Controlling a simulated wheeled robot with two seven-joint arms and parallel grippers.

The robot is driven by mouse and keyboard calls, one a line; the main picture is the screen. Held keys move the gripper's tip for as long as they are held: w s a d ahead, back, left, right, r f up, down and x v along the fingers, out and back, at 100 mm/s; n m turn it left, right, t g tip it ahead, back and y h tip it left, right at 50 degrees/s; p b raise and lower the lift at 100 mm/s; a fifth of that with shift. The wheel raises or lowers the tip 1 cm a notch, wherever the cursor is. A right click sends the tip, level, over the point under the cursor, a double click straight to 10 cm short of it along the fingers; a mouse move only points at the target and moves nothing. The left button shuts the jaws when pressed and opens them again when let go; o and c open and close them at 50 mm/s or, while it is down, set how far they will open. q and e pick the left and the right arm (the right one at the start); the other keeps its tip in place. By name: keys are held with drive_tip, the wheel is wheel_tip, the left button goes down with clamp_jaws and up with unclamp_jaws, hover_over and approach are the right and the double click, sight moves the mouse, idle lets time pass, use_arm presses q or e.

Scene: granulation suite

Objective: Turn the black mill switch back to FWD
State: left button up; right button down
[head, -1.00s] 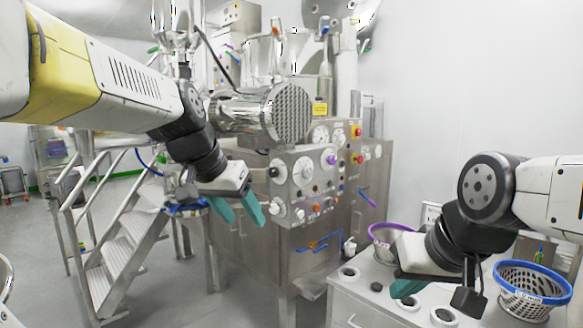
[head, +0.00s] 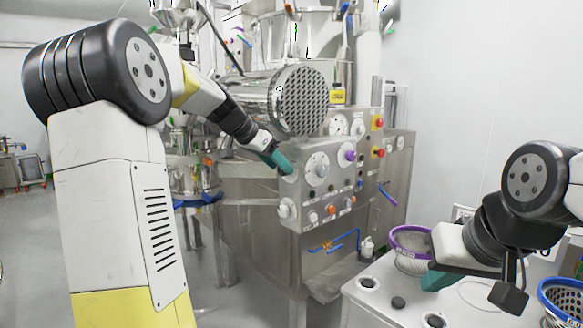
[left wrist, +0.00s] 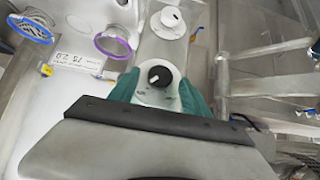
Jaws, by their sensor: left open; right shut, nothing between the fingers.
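The black mill switch (left wrist: 160,76) is a round black knob with a small light mark, on a pale plate, in the left wrist view. The plate's lettering is too small to read. My left gripper (left wrist: 157,92) is open, with one teal finger on each side of the switch in that view; I see no contact. In the head view my left gripper (head: 276,161) is at the upper left edge of the steel control panel (head: 335,190) and hides the switch. My right gripper (head: 436,281) is shut and empty above the white counter.
A white dial (head: 317,164) and a purple knob (head: 350,156) are close to the right of my left gripper. A purple-rimmed basket (head: 410,240) and a blue-rimmed basket (head: 562,300) stand on the counter (head: 380,315).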

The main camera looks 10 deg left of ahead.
use_arm(q)
drive_tip(key=shift+w+d+f, duration=0.3)
drive_tip(key=shift+w+f, duration=0.1)
drive_tip(key=shift+f, duration=0.1)
clamp_jaws()
